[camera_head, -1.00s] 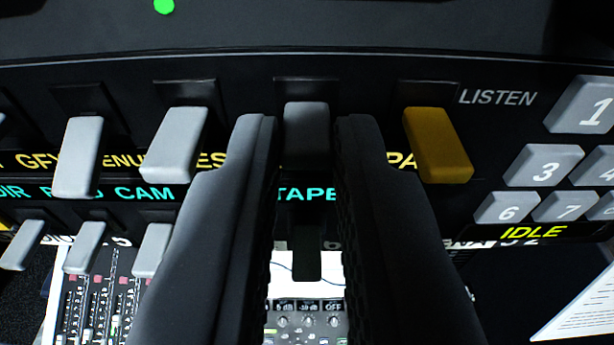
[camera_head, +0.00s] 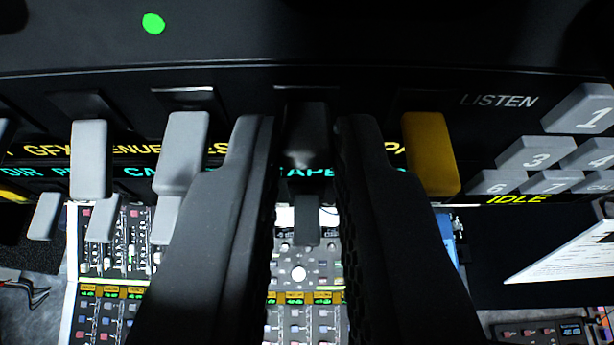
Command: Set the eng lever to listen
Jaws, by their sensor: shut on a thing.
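A row of levers juts from a black panel. The dark lever (camera_head: 308,135) in the middle stands between the two black fingers of my gripper (camera_head: 303,124), which is shut on it. The word LISTEN (camera_head: 498,100) is printed in white at the upper right of the panel, level with the upper part of the levers.
A mustard lever (camera_head: 431,155) is close to the right finger. Pale grey levers (camera_head: 184,150) (camera_head: 90,158) are to the left, with smaller ones (camera_head: 103,218) below. Number keys (camera_head: 537,152) are at the right. A mixing desk (camera_head: 105,290) lies below.

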